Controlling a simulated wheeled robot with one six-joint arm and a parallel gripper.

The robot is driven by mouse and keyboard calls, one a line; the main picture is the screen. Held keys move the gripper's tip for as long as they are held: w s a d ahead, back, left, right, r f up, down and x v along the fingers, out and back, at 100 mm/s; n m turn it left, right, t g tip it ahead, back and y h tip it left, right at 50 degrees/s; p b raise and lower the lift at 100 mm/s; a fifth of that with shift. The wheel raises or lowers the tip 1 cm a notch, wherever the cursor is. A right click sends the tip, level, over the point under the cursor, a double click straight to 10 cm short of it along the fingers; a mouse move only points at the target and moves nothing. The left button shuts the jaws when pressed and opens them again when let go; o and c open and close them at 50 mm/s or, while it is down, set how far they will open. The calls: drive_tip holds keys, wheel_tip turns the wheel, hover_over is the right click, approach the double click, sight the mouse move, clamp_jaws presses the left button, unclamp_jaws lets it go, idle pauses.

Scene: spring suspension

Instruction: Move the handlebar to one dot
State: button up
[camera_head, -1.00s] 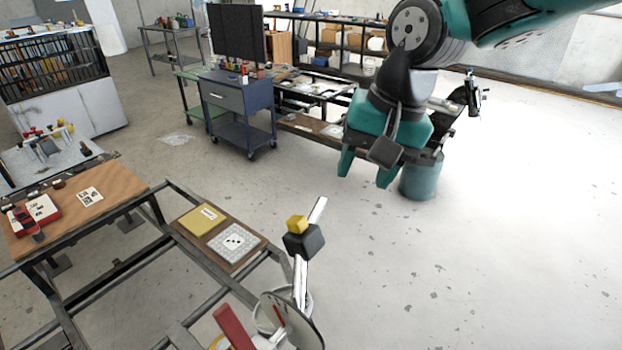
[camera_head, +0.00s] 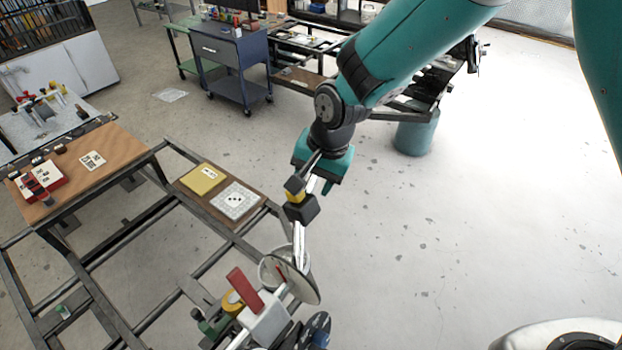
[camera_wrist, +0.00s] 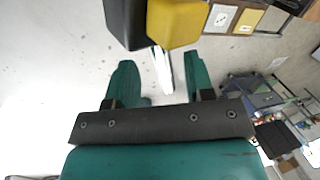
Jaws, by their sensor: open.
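The handlebar, a silver bar (camera_head: 300,240) with a black block (camera_head: 303,208) and a yellow block (camera_head: 294,196), rises from a base at the bottom of the head view. In the wrist view the black block (camera_wrist: 126,22) and yellow block (camera_wrist: 176,22) fill the top. The bar's pale end (camera_wrist: 161,68) shows between my fingers there; I cannot tell its depth. My gripper (camera_head: 322,172) is open, directly behind the blocks in the head view. Its fingers also show in the wrist view (camera_wrist: 161,82). A white card (camera_head: 236,200) bears several black dots.
The card lies beside a yellow plate (camera_head: 203,179) on a brown board on a metal frame (camera_head: 210,255). A wooden table (camera_head: 115,150) stands left. A red lever (camera_head: 244,288) and round disc (camera_head: 297,281) sit near the bar's base. Open floor lies right.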

drive_tip(key=shift+x, duration=1.3)
clamp_jaws()
